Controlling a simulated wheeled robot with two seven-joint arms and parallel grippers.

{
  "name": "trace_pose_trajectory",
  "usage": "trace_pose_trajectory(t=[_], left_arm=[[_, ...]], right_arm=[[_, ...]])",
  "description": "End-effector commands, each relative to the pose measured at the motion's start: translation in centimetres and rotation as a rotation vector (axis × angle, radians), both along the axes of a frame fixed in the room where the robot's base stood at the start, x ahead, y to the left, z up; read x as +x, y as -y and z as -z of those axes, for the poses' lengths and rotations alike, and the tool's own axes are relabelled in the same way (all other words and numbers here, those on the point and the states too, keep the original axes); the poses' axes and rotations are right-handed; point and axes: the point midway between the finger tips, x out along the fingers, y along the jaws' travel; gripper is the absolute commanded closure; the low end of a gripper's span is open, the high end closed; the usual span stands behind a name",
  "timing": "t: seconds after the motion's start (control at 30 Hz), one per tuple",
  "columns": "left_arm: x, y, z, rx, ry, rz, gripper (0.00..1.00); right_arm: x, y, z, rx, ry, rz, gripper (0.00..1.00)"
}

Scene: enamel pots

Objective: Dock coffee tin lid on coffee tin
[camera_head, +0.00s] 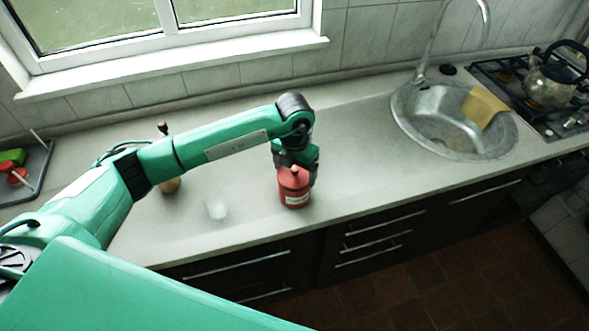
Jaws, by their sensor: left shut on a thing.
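The red coffee tin (295,199) stands upright on the counter near its front edge, with a pale label on its side. The red coffee tin lid (291,178) is at the top of the tin, in line with it. I cannot tell whether it is fully seated or slightly above the rim. My left gripper (297,168) points down over the tin and is shut on the lid near its knob. The fingertips are small and partly hidden by the wrist. My right gripper is not in view.
A small whitish translucent cup (216,209) stands left of the tin. A brown wooden item (170,185) is partly behind my left arm. A dark tray (30,172) lies far left. The sink (455,118) and a kettle (551,82) on the stove are right. The counter between tin and sink is clear.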

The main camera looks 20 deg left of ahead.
Motion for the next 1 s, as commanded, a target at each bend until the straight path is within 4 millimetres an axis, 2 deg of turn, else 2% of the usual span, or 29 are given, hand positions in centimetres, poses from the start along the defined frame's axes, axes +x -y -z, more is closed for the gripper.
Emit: trace_pose_trajectory(t=[0.4,1.0], left_arm=[[0.0,0.0,0.7,0.000,0.000,0.000,0.36],[0.0,0.0,-0.7,0.000,0.001,0.000,0.36]], right_arm=[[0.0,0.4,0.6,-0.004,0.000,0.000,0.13],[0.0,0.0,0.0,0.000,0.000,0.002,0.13]])
